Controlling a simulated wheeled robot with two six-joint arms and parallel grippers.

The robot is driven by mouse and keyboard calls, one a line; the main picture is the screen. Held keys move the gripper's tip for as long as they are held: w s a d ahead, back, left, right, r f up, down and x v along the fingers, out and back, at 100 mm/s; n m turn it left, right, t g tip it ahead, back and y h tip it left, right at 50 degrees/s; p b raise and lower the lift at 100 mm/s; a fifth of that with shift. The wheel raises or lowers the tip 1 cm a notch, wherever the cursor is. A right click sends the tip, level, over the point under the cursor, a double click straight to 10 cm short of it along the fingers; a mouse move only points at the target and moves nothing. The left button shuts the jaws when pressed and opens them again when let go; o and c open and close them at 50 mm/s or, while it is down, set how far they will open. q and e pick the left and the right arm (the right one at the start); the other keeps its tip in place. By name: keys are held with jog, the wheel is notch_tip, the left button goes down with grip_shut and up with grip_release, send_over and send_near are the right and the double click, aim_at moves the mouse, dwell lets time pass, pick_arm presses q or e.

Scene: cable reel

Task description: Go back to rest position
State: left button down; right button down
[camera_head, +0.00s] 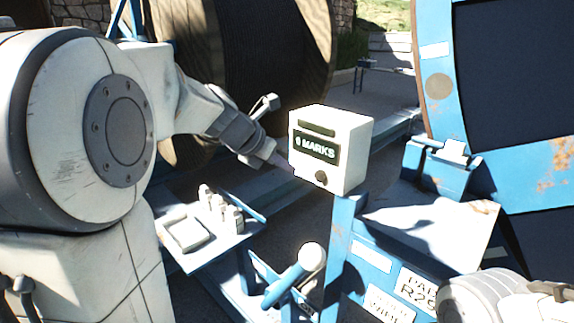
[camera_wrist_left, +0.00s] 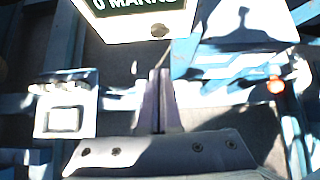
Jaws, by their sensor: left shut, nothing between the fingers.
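My left gripper (camera_head: 280,163) reaches in from the left, beside the white counter box reading "0 MARKS" (camera_head: 358,150). In the left wrist view its two fingers (camera_wrist_left: 160,78) lie together, shut with nothing between them. The box also shows at the top of that view (camera_wrist_left: 130,28), just beyond the fingertips. I cannot tell whether the fingertips touch it. Part of my right arm shows at the lower right of the head view, but its gripper is out of the picture.
A small tray (camera_head: 222,240) with several little white items is below my left arm. A blue crank with a round white end (camera_head: 312,257) is below the box. A blue frame (camera_head: 440,95) stands at right, and a large wooden reel (camera_head: 280,60) behind.

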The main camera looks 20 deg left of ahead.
pick_arm(q)
jog(key=s+d+f+m+g+h+b, duration=0.1)
jog(key=s+d+f+m+g, duration=0.2)
jog(key=s+d+f+m, duration=0.5)
jog(key=s+d+f+m+g+b, duration=0.2)
jog(key=s+d+f+m+g, duration=0.3)
jog(key=d+m, duration=0.65)
jog(key=s+f+m+y, duration=0.1)
jog(key=s+f+m, duration=0.2)
jog(key=s+m, duration=0.5)
jog(key=s+f+m+y+b, duration=0.1)
jog(key=s+f+m, duration=0.3)
jog(key=s+m, duration=0.4)
jog(key=m+y, duration=0.1)
jog(key=m, duration=0.2)
jog(key=shift+d+m+g, duration=0.3)
jog(key=shift+m, duration=0.05)
